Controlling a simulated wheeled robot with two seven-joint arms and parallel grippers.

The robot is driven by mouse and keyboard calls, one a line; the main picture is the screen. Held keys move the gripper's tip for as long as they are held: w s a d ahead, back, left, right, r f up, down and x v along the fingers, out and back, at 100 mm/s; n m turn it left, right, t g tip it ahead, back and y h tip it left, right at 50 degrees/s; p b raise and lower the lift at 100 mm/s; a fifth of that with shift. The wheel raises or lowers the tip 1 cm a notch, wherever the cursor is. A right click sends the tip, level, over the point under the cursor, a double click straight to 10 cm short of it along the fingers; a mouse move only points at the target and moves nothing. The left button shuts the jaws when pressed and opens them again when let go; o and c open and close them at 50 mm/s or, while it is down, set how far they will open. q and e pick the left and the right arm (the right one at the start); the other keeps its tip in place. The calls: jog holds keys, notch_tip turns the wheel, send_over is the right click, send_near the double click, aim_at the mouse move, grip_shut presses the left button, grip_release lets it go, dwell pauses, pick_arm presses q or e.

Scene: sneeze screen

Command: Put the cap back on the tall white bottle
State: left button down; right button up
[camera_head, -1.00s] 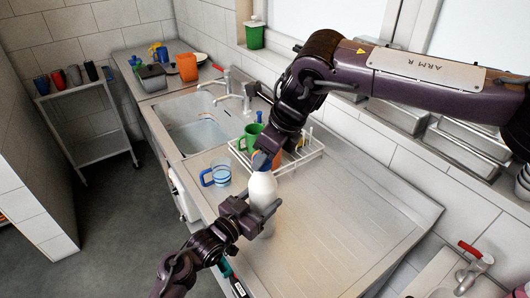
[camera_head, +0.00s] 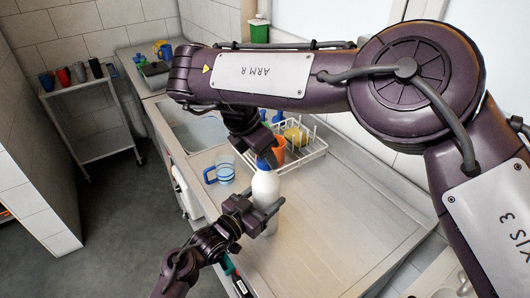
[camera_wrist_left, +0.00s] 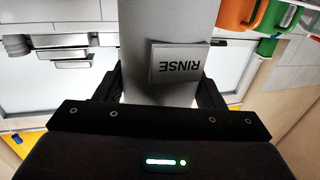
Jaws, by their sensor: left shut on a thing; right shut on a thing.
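The tall white bottle (camera_head: 265,187) stands upright on the counter. My left gripper (camera_head: 258,210) is shut around its lower body. In the left wrist view the bottle (camera_wrist_left: 165,70) sits between the left fingers (camera_wrist_left: 160,90), with a "RINSE" label showing. My right gripper (camera_head: 264,154) is directly above the bottle, shut on the small blue cap (camera_head: 262,164). The cap is at the bottle's mouth; I cannot tell whether it is seated or just above. The fingers and the wrist partly hide it.
A clear blue-handled mug (camera_head: 222,170) stands left of the bottle. A white wire dish rack (camera_head: 312,157) with an orange cup (camera_head: 279,150) is close behind. The sink (camera_head: 200,132) lies farther back. The counter (camera_head: 335,215) to the right is clear.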

jog(key=shift+w+m, duration=0.1)
jog(key=shift+m, duration=0.2)
jog(key=o, duration=0.9)
jog(key=shift+r, duration=0.15)
